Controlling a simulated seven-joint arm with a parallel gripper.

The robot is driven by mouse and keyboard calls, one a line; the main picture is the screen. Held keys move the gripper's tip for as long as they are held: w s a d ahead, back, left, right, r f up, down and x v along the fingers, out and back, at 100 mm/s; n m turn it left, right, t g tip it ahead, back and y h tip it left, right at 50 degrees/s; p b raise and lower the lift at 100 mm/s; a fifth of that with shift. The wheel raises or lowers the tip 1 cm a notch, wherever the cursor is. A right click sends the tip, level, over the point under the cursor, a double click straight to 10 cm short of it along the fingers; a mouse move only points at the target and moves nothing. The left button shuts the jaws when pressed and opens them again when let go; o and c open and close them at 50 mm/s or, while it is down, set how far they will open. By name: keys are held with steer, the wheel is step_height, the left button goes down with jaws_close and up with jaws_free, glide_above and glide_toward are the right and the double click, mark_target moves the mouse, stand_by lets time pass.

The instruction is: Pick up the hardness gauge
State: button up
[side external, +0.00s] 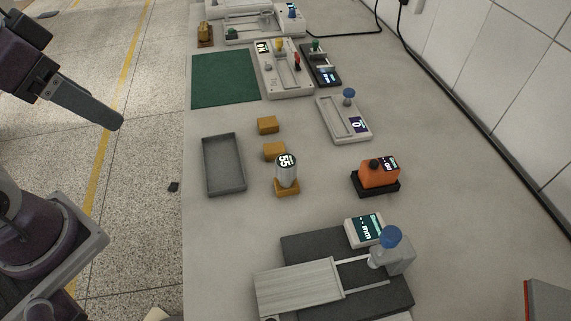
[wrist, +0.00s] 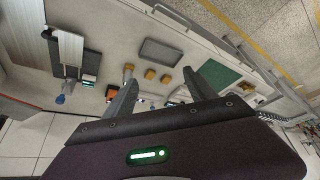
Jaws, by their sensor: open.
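A silver cylinder marked "55" on its top face (side external: 286,172), which looks like the hardness gauge, stands upright on a small amber block (side external: 286,188) in the middle of the bench. In the wrist view the cylinder (wrist: 128,71) shows small, near the tip of the left finger. My gripper (wrist: 161,77) is open and empty, its two fingers spread. In the side view only one grey finger (side external: 88,103) shows clearly, raised at the upper left, beyond the bench edge and well apart from the cylinder.
Two amber blocks (side external: 267,125) and a grey tray (side external: 224,165) lie near the cylinder. An orange device (side external: 379,174) sits to its right. A grey machine with a blue knob (side external: 391,237) stands in front. A green mat (side external: 223,79) and several instruments (side external: 285,68) are behind.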

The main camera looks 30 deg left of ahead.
steer(key=w+d+m+g, duration=0.2)
steer(key=w+d+m, duration=0.2)
steer(key=w, duration=0.5)
steer(key=m+g, duration=0.3)
steer(key=m, duration=0.3)
glide_above(287, 161)
steer(key=a, duration=0.1)
steer(key=f, duration=1.5)
steer(key=shift+s+a+f, duration=0.15)
steer(key=shift+s+f, duration=0.1)
steer(key=shift+f, duration=0.15)
steer(key=f, duration=0.5)
steer(key=d+f, duration=0.1)
steer(key=f, duration=0.2)
steer(key=shift+w+d, duration=0.1)
steer(key=shift+w, duration=0.1)
jaws_close()
